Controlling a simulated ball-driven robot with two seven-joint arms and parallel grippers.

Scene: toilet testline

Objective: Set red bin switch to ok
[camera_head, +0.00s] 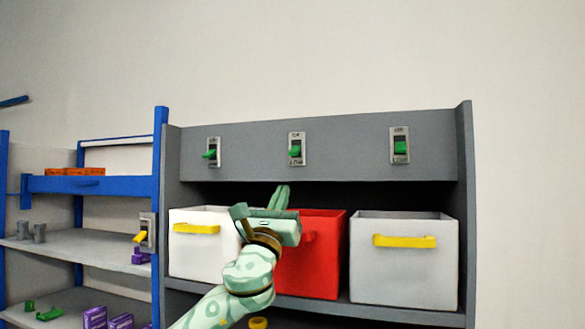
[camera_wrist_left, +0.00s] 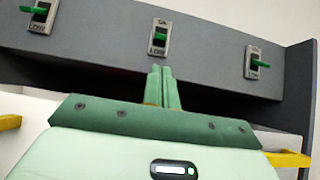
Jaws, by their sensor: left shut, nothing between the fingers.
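The red bin (camera_head: 318,265) sits in the middle of the grey shelf unit, partly hidden by my left arm. Above it, on the grey panel, is a switch plate (camera_head: 296,159) with a green lever (camera_head: 295,151); labels show above and below the lever. I cannot tell clearly which way it is set. The same switch shows in the left wrist view (camera_wrist_left: 160,38). My left gripper (camera_head: 283,189) is shut and empty, in front of the red bin and below the switch, its fingers pointing up. In the left wrist view its fingertips (camera_wrist_left: 161,70) are below the plate, apart from the lever. My right gripper is not in view.
Similar switches are on the panel at left (camera_head: 214,152) and right (camera_head: 400,145). A white bin (camera_head: 190,255) and a light grey bin (camera_head: 400,275), with yellow handles, flank the red one. A blue-framed shelf (camera_head: 160,150) stands at left. The space before the panel is clear.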

